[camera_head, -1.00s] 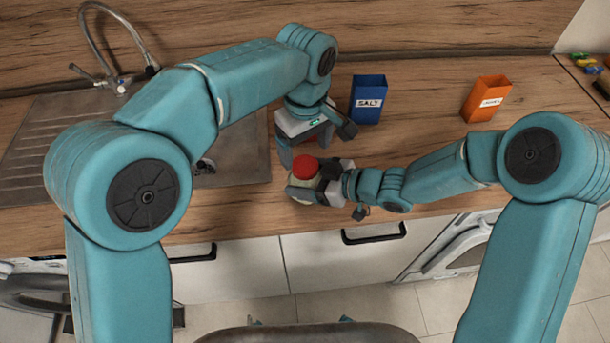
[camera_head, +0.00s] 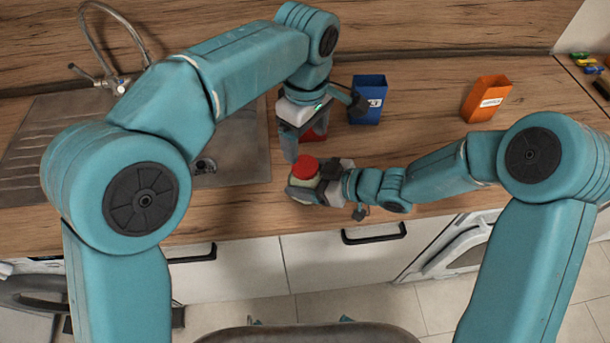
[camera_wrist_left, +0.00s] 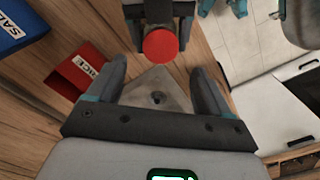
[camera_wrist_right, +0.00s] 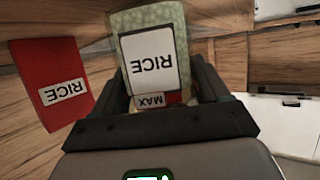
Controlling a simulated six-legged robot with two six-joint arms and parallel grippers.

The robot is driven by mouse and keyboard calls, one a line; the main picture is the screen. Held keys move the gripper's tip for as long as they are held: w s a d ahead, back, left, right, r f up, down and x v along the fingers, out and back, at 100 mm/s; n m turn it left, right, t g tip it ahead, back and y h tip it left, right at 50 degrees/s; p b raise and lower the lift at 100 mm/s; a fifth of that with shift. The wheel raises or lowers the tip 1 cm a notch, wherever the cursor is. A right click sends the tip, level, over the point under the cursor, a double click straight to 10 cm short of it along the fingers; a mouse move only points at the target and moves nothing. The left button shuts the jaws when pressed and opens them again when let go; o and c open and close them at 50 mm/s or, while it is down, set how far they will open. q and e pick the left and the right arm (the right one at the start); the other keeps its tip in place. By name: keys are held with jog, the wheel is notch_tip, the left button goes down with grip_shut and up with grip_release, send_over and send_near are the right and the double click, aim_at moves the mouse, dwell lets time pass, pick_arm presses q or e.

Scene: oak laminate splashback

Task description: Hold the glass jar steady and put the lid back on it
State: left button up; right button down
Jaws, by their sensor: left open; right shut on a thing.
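The glass jar (camera_head: 301,183) has pale speckled contents and a RICE label, which shows upside down in the right wrist view (camera_wrist_right: 150,55). My right gripper (camera_head: 318,187) is shut on the jar from the right, above the front of the counter. The round red lid (camera_head: 306,166) sits at the jar's top and shows as a red disc in the left wrist view (camera_wrist_left: 160,46). Whether it is fully seated cannot be told. My left gripper (camera_head: 304,146) is open and empty, just above and behind the lid, with its fingers pointing down and apart from the lid.
A red RICE box (camera_wrist_left: 80,72) stands behind my left gripper. A blue SALT box (camera_head: 368,98) is behind it to the right, and an orange box (camera_head: 486,99) stands farther right. The sink (camera_head: 225,150) is at the left. Counter between the blue and orange boxes is clear.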

aim_at(305, 165)
pick_arm(q)
notch_tip(305, 165, down, 8)
jog(key=shift+r, duration=0.25)
jog(key=c, duration=1.1)
jog(key=m, duration=0.3)
jog(key=o, duration=1.2)
